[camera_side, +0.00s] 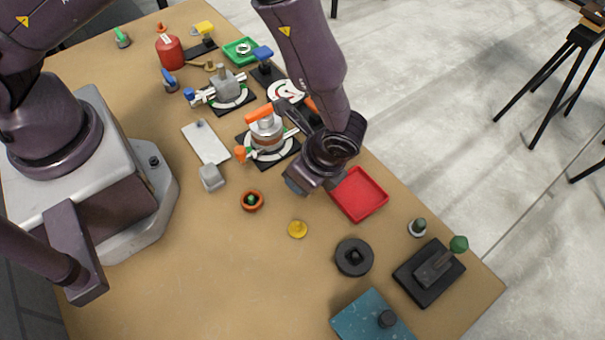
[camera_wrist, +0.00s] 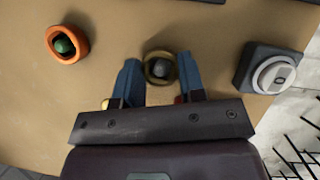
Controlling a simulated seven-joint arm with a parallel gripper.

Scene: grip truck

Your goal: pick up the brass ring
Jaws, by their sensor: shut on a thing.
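The brass ring (camera_wrist: 149,68) shows in the wrist view between the two blue fingertips of my gripper (camera_wrist: 158,63). A dark grey rounded piece sits in the ring's middle. The fingers are shut on the ring, one on its left and one on its right. In the side view my gripper (camera_side: 299,184) points down over the middle of the table, and its body hides the ring. I cannot tell whether the ring touches the table.
An orange ring with a green knob (camera_wrist: 65,43) lies left of my gripper. A grey block with a white dial (camera_wrist: 275,74) stands at right. The side view shows a red tray (camera_side: 358,194), a yellow piece (camera_side: 298,229) and a black disc (camera_side: 354,257) nearby. The near-left table is clear.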

